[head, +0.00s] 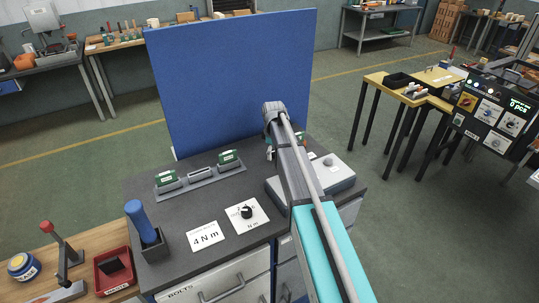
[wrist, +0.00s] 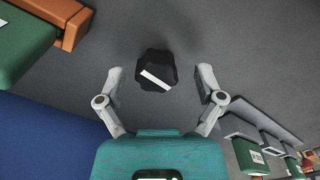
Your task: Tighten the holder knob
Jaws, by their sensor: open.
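A black lobed knob (wrist: 155,70) with a white bar across its top shows in the wrist view, above the dark grey bench top. My gripper (wrist: 158,74) is open, with one finger on each side of the knob and a visible gap on both sides. No contact shows. In the head view my gripper is mostly hidden behind my arm, near the bench's back edge. This knob cannot be made out there.
A blue panel (head: 230,80) stands behind the bench. A grey rack (head: 200,180) with green blocks is left of my arm. A dial knob (head: 246,212) and a "4 N m" card (head: 205,237) lie in front. A grey box (head: 335,174) sits right; a blue-handled tool (head: 138,218) stands left.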

